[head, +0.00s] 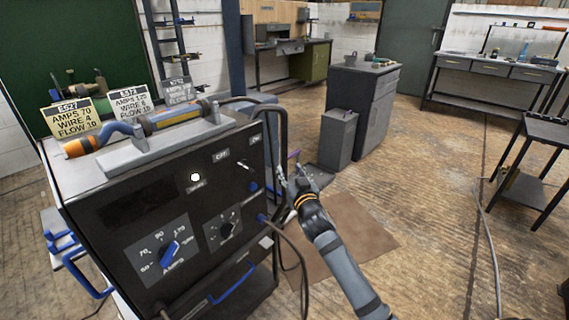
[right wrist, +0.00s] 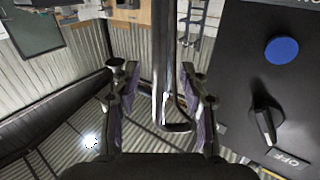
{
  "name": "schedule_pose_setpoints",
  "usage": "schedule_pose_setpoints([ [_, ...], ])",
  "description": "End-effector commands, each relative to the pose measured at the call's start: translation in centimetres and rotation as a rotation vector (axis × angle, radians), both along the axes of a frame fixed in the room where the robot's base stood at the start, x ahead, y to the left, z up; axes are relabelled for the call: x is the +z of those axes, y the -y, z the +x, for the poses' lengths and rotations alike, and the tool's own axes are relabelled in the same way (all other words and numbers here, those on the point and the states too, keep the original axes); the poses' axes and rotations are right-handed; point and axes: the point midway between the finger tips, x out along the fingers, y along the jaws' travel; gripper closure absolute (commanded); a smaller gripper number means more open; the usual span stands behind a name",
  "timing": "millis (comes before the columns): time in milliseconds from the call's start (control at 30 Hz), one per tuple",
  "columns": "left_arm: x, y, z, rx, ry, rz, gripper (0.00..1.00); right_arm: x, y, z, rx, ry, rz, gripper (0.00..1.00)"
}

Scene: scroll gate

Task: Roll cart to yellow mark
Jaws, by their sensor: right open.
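The cart (head: 107,214) is a black welding machine with dials, switches and blue handles, standing at the left in the head view. A dark upright handle bar (head: 284,135) rises at its right side. My right gripper (head: 292,178) is open beside the cart's right side, near this bar. In the right wrist view the bar (right wrist: 165,62) runs between the two open fingers (right wrist: 160,92); I cannot tell whether they touch it. The cart's black panel with a blue button (right wrist: 282,50) shows at the right there. I see no yellow mark on the floor. My left gripper is not in view.
A grey cabinet (head: 360,100) and a grey bin (head: 338,138) stand beyond the gripper. A brown mat (head: 345,235) lies under my right arm. A cable (head: 490,235) crosses the floor at the right, near a dark table (head: 535,155). Open floor lies between.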

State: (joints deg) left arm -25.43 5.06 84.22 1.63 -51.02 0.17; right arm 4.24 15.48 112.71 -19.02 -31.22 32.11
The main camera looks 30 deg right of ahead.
Motion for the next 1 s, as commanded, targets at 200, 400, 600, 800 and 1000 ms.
schedule_pose_setpoints([
  [200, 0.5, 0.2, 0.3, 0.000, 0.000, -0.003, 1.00, 0.0, 0.9, 4.5, -0.001, 0.000, 0.001, 0.56],
  [400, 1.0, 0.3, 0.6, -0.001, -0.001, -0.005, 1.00, -0.1, 1.3, 6.7, 0.000, 0.000, 0.001, 0.56],
  [600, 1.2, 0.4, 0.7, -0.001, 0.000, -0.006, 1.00, -0.1, 1.4, 7.0, 0.001, 0.000, 0.000, 0.56],
  [800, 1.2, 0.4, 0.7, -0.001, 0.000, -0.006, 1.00, -0.1, 1.4, 6.9, 0.001, 0.000, -0.001, 0.69],
  [1000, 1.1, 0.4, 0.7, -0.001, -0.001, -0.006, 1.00, -0.1, 1.4, 6.9, 0.001, 0.000, -0.001, 0.96],
])
